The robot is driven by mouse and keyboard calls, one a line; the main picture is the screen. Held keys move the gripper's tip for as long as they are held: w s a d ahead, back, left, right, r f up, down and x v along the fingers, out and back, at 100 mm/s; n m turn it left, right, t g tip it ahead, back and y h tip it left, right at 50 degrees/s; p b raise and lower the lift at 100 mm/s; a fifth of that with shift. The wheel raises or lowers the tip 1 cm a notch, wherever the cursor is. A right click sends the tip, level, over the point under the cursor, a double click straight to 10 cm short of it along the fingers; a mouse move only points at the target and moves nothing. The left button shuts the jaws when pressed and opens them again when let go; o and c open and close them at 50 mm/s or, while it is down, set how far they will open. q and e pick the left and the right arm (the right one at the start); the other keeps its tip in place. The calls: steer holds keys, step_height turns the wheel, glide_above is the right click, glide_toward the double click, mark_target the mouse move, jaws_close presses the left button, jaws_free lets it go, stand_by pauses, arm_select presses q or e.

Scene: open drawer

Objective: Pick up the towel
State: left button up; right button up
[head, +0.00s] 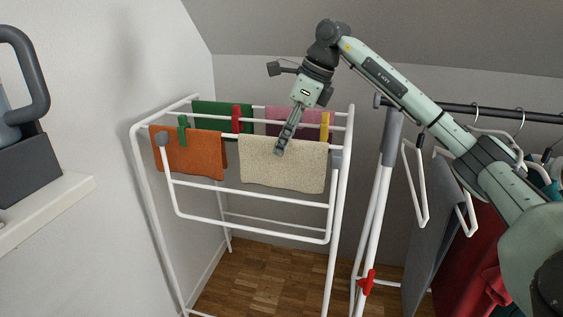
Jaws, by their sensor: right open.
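Several towels hang over the bars of a white drying rack (255,198) in the head view. A beige towel (285,172) and an orange towel (188,154) hang on the near side. A green towel (218,108) and a mauve towel (290,118) hang behind them. My right gripper (279,151) is open and points down at the upper edge of the beige towel, covering a small part of it. I cannot tell whether it touches the cloth. My left gripper is not in view.
Clothes pegs in green (182,130), red (235,119) and yellow (324,126) sit on the rack. A clothes rail with hangers (414,185) and a red garment (478,262) stands at the right. A white shelf (45,205) juts from the left wall.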

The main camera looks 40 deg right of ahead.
mark_target(282, 164)
steer(key=x, duration=0.4)
steer(key=shift+w+f, duration=0.25)
steer(key=shift+w, duration=0.2)
jaws_close()
